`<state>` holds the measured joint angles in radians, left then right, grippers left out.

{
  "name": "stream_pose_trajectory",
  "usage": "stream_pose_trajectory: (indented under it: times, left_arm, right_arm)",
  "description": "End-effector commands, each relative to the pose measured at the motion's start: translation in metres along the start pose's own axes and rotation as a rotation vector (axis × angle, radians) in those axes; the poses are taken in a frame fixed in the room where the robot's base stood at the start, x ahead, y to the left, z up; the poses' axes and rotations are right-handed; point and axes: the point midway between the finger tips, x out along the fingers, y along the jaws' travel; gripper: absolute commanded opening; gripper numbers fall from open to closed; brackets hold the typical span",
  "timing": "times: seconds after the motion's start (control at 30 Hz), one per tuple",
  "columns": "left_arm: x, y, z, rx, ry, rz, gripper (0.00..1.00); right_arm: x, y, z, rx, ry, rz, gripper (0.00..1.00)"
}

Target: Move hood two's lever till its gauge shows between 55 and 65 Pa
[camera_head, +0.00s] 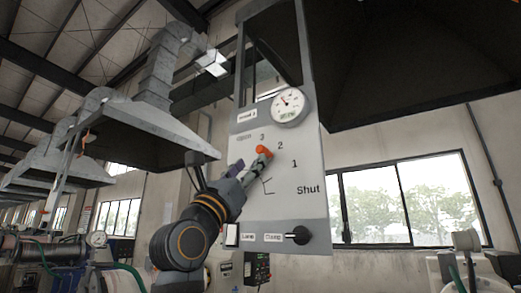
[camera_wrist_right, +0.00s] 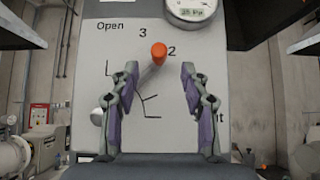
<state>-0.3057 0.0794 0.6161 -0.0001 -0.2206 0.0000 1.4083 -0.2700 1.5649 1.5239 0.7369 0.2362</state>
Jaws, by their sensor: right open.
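The hood panel (camera_head: 305,215) is pale grey, with a small label at its top that I cannot read surely. Its lever has an orange knob (camera_head: 263,151), which also shows in the right wrist view (camera_wrist_right: 159,52). The lever points between the marks 3 and 2, nearer 2, on a scale from Open to Shut. My left gripper is out of view.
A black clamp knob (camera_head: 299,235) and a lamp switch (camera_head: 232,235) are at the panel's bottom. The dark hood canopy (camera_head: 410,60) overhangs on the right. More hoods (camera_head: 135,135) line the left. Windows (camera_head: 410,200) are behind.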

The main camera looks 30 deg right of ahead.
Motion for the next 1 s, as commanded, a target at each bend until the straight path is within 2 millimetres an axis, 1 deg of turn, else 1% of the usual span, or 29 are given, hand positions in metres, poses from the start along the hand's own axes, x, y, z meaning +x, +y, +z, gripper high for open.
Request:
stream_pose_trajectory:
  times: [0.03, 0.1, 0.2, 0.3, 0.47, 0.73, 0.77, 1.0]
  left_arm:
    - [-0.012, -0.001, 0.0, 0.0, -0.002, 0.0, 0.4]
    - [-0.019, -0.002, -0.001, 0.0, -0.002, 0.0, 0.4]
    - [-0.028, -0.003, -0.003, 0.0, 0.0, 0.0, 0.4]
    - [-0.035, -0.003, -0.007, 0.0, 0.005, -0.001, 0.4]
    - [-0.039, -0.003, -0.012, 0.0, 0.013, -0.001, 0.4]
    - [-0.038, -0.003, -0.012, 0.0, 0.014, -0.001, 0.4]
    - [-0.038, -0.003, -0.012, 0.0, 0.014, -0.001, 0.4]
    - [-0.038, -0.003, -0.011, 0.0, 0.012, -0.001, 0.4]
  right_arm:
    - [0.017, -0.002, 0.005, -0.004, -0.002, -0.005, 0.46]
    - [0.032, -0.001, 0.005, -0.005, -0.002, -0.004, 0.46]
    - [0.052, -0.001, 0.005, -0.004, -0.002, -0.003, 0.46]
    - [0.068, 0.0, 0.003, -0.005, -0.002, -0.002, 0.46]
    - [0.079, 0.0, 0.002, -0.002, -0.001, -0.001, 0.46]
    - [0.08, 0.0, 0.0, -0.002, -0.001, 0.0, 0.46]
    - [0.08, 0.0, 0.0, -0.002, -0.001, 0.0, 0.43]
    - [0.08, 0.0, 0.0, -0.003, -0.002, 0.0, 0.11]
